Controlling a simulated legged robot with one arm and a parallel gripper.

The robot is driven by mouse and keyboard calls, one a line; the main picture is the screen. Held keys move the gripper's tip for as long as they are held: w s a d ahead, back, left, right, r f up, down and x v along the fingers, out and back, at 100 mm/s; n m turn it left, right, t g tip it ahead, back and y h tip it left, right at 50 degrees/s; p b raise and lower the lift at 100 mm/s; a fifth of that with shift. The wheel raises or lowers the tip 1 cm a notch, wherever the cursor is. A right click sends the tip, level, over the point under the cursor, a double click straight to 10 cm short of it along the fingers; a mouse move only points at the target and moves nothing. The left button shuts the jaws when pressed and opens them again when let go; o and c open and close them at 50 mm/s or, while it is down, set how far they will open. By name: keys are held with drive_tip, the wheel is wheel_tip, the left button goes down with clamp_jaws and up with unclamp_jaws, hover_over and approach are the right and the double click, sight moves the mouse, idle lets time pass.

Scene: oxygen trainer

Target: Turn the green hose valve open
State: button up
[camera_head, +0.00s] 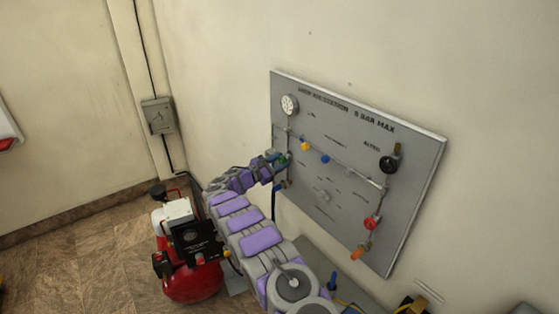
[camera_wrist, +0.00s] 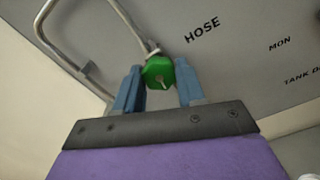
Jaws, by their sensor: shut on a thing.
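The green hose valve (camera_wrist: 158,73) is a small green knob on the grey panel, beside the printed word HOSE. In the wrist view my gripper (camera_wrist: 160,85) has its two blue fingers on either side of the knob, shut on it. In the head view the green valve (camera_head: 283,159) shows small at the panel's left side, with my gripper (camera_head: 278,163) at it. My purple and grey arm reaches up to it from the lower right. How far the valve is turned cannot be told.
A red compressor (camera_head: 190,284) stands on the floor. A metal pipe (camera_wrist: 47,30) bends beside the valve.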

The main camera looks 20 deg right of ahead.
drive_tip(key=shift+a+f+n, duration=0.15)
drive_tip(key=shift+f+n, duration=0.1)
drive_tip(key=shift+n, duration=0.55)
drive_tip(key=shift+p, duration=0.3)
drive_tip(key=o, duration=0.9)
drive_tip(key=shift+w+f, duration=0.1)
drive_tip(key=shift+w, duration=0.1)
drive_tip(key=shift+o, duration=0.8)
drive_tip(key=shift+s+r, duration=0.15)
drive_tip(key=shift+r, duration=0.1)
drive_tip(key=v, duration=1.7)
drive_tip(key=shift+a+b, duration=0.3)
drive_tip(key=shift+b, duration=0.15)
